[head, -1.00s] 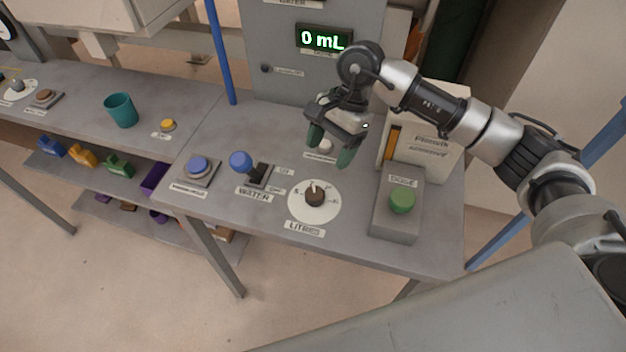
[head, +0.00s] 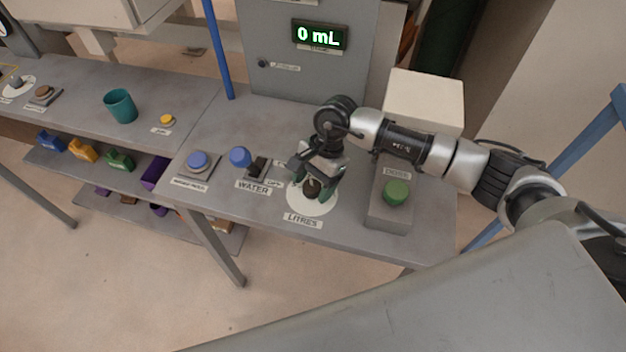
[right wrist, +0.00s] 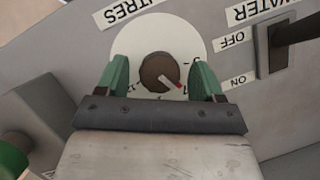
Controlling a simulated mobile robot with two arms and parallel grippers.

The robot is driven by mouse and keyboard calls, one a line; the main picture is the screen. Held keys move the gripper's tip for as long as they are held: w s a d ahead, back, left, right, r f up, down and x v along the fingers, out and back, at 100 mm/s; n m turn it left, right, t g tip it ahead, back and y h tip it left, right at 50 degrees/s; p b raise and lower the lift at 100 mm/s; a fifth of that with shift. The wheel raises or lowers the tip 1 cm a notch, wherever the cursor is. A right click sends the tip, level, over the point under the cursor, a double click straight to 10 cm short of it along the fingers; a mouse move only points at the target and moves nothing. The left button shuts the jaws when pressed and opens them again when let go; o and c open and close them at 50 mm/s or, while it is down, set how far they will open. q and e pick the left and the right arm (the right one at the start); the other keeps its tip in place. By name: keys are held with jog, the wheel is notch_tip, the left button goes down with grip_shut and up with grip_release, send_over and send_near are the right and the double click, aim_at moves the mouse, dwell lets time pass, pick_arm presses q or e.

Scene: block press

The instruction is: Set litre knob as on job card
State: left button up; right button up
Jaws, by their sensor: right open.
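The litre knob (head: 312,188) is a dark round knob on a white dial plate (head: 303,206) above the LITRES label (head: 302,221). My right gripper (head: 313,190) is open over the dial. In the right wrist view its green fingers (right wrist: 161,78) stand on either side of the knob, with a gap to it on both sides. No job card can be made out. My left gripper is not in view.
Left of the dial is the WATER lever with its blue ball (head: 240,157). Right of it stands the grey box with the green DOSE button (head: 396,192). A display (head: 320,35) behind reads 0 mL.

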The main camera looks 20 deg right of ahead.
jog(key=shift+c, duration=0.5)
jog(key=c, duration=0.8)
jog(key=m+b, duration=0.1)
jog(key=m, duration=0.1)
jog(key=m+t+b, duration=0.1)
jog(key=b, duration=0.1)
jog(key=shift+f+m+t, duration=0.15)
jog(key=shift+m+t, duration=0.15)
jog(key=shift+m, duration=0.1)
jog(key=m+t+b, duration=0.1)
jog(key=m+b, duration=0.2)
jog(key=m, duration=0.1)
jog(key=shift+y, duration=0.3)
jog(key=shift+s+r+m+t+b, duration=0.1)
jog(key=shift+r+m+t+b, duration=0.1)
jog(key=shift+m+t+b, duration=0.6)
jog(key=shift+m, duration=0.3)
